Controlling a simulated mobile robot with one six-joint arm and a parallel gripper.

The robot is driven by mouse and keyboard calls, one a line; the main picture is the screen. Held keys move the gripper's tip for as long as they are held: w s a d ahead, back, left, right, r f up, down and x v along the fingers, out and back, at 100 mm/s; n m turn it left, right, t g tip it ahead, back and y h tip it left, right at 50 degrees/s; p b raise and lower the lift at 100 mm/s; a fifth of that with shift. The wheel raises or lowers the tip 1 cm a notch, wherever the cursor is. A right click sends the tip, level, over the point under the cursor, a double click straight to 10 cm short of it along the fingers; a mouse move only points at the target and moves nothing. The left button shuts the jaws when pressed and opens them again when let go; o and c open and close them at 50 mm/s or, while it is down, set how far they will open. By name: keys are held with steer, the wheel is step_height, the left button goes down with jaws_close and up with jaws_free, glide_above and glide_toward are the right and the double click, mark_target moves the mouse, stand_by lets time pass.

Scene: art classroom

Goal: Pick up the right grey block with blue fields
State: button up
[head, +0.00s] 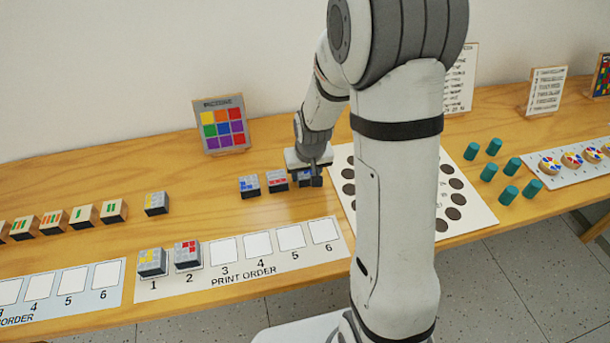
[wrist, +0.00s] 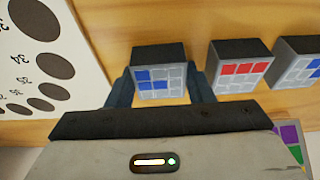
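The right grey block with blue fields shows in the wrist view (wrist: 160,82), with blue fields at the left of its patterned face. It is the right end of the short row in the head view (head: 304,180), partly hidden by my gripper. My gripper (head: 311,178) is low over it. In the wrist view my gripper (wrist: 160,88) has one finger on each side of the block, seemingly with narrow gaps. The block appears to rest on the table. Another grey block with blue fields (head: 249,186) stands at the row's left end.
A grey block with red fields (head: 277,181) stands close beside the target, between the two blue ones. A white board with dark circles (head: 470,207) lies to the right. A print order strip (head: 257,284) with two blocks lies in front. A colour chart (head: 221,126) stands behind.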

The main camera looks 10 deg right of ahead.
steer(key=shift+c, duration=1.1)
